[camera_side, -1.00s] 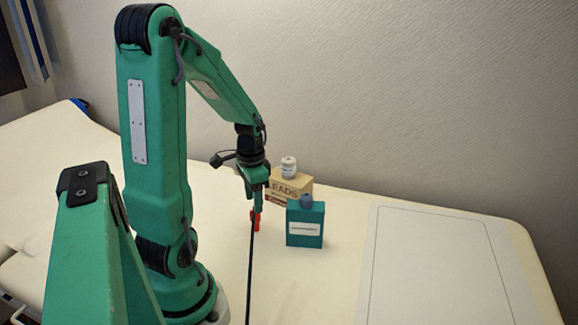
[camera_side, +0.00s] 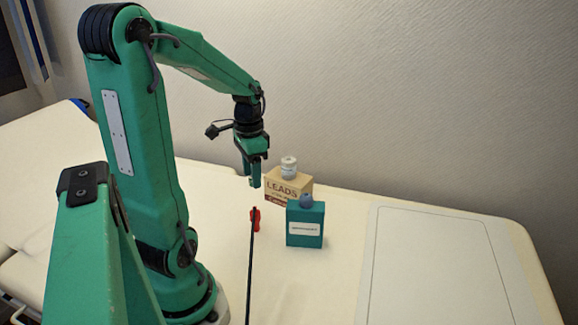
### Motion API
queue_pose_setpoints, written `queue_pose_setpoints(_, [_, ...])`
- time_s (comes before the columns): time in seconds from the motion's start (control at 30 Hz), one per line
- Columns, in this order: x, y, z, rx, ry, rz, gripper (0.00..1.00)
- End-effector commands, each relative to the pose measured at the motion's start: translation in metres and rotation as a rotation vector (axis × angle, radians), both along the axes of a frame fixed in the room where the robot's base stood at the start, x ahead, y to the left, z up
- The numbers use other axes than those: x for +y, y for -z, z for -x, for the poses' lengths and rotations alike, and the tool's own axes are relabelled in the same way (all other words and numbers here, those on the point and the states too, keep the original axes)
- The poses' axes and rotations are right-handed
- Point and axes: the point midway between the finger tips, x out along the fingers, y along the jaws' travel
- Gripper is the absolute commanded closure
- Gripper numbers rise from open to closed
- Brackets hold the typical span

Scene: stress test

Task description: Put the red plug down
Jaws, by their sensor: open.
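The red plug (camera_side: 256,220) is on the cream table, left of the teal box. A thin black cable or rod runs from it down toward the bottom of the picture and covers part of it. My gripper (camera_side: 254,184) is open and empty above the plug, clear of it, with its green fingers pointing down. The exact gap between the fingers is hard to see from this side.
A teal box (camera_side: 305,229) with a blue-grey knob stands right of the plug. Behind it is a tan box (camera_side: 275,188) marked LEADS, with a small white jar (camera_side: 289,163) on top. A flat outlined panel (camera_side: 440,265) at the right is clear.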

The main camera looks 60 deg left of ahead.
Motion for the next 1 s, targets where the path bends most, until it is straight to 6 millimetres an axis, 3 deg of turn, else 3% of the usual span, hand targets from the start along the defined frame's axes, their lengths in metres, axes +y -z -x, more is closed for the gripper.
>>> queue_pose_setpoints(0.27, [-0.001,0.0,0.0,-0.002,0.0,-0.002,0.52])
queue_pose_setpoints(0.47, [-0.015,-0.009,-0.007,-0.029,0.004,-0.023,0.52])
queue_pose_setpoints(0.67, [-0.053,-0.029,-0.017,-0.105,0.01,-0.064,0.52])
queue_pose_setpoints(1.0, [-0.14,-0.065,-0.016,-0.315,0.011,-0.082,0.52])
